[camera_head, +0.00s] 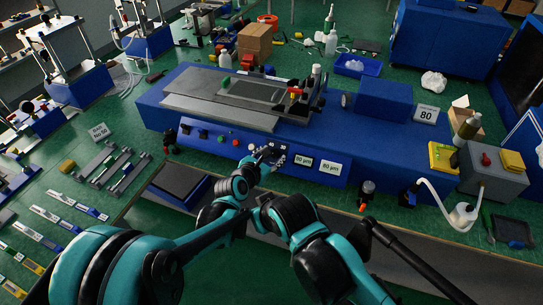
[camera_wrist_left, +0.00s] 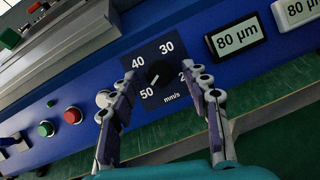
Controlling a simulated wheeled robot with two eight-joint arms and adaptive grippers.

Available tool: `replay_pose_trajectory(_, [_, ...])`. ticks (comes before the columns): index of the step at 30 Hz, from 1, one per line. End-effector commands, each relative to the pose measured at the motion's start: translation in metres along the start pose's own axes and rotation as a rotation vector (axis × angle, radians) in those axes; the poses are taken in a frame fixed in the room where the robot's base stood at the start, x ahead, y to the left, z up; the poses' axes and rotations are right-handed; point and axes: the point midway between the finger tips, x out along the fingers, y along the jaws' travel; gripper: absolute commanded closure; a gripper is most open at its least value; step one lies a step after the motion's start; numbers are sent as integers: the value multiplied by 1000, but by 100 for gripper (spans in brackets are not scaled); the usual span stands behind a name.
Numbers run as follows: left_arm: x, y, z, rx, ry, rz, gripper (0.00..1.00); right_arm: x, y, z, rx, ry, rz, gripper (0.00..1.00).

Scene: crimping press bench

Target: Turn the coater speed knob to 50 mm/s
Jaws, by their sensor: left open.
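The coater speed knob (camera_wrist_left: 158,73) is a round black knob on a dark square dial plate (camera_wrist_left: 170,51) marked 50, 40, 30 and mm/s. A further number at its right is partly covered by a finger. A pale mark on the knob points to the lower left, toward the 50. In the left wrist view my left gripper (camera_wrist_left: 160,82) is open, with one finger on each side of the knob and visible gaps. In the head view my left gripper (camera_head: 268,155) is at the coater's front panel and covers the knob. My right gripper is not in view.
The blue coater (camera_head: 150,105) stands on the green bench.

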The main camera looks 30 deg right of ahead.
Motion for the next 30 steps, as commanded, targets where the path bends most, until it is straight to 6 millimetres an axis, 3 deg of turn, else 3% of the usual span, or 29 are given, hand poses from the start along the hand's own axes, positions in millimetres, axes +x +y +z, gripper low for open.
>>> replay_pose_trajectory(5, [-22, 1, 0, 0, 0, 2, 53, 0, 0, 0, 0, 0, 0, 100])
replay_pose_trajectory(12, [-75, 1, 0, -2, 0, 2, 53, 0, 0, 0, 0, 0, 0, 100])
replay_pose_trajectory(18, [-107, 0, 0, 0, 1, 1, 53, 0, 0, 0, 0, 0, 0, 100])
replay_pose_trajectory(30, [-119, 0, 0, -1, 0, 0, 53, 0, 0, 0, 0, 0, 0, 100])
